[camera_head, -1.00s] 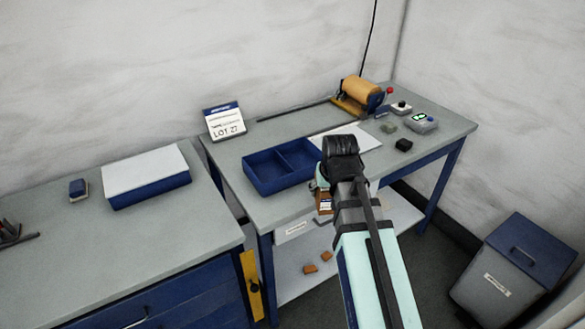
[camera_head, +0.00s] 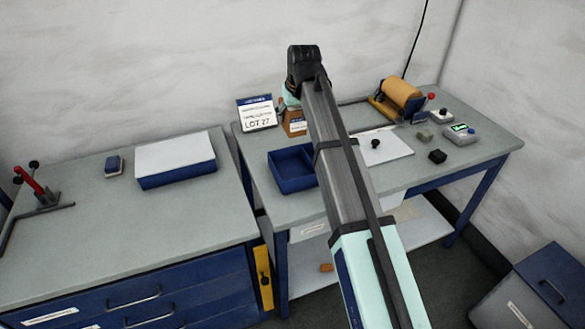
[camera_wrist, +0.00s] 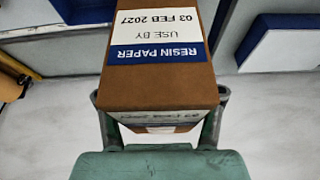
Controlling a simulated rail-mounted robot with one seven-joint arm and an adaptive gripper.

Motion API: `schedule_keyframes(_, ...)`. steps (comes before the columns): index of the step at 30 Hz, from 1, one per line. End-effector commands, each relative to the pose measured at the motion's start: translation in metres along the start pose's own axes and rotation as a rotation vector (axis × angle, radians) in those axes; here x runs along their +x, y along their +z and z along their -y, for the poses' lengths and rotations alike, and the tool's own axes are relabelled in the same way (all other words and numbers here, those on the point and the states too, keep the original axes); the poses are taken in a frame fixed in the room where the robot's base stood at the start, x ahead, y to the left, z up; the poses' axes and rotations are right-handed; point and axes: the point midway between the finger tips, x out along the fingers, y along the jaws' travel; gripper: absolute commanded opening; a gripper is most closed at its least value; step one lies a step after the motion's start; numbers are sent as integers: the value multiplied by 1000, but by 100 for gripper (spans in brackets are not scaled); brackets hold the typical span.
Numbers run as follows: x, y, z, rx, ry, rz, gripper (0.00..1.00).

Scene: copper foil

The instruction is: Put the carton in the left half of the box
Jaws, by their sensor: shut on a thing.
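The brown carton (camera_head: 294,122), with a white and blue label, is held up above the back of the right table. In the wrist view the carton (camera_wrist: 160,86) sits between the two fingers of my gripper (camera_wrist: 160,112), which is shut on it. Its label reads RESIN PAPER, upside down. In the head view my gripper (camera_head: 289,97) is partly hidden by my arm. The open blue box (camera_head: 296,186) stands on the table in front of the carton. Its left compartment looks empty; my arm hides its right half.
A LOT 27 sign (camera_head: 257,113) stands close to the carton's left. A white sheet (camera_head: 393,147) with a black knob lies right of my arm. An orange roll on a stand (camera_head: 403,93) is at the back right. A white-topped blue case (camera_head: 176,160) sits on the left bench.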

Motion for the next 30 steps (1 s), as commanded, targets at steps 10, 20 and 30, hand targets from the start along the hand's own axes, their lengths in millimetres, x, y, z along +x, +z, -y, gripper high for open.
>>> schedule_keyframes(10, 68, 31, 0, 1, -1, 4, 16)
schedule_keyframes(20, 128, 55, 0, 1, 0, 2, 16)
schedule_keyframes(30, 148, 62, 0, 1, 0, 1, 15)
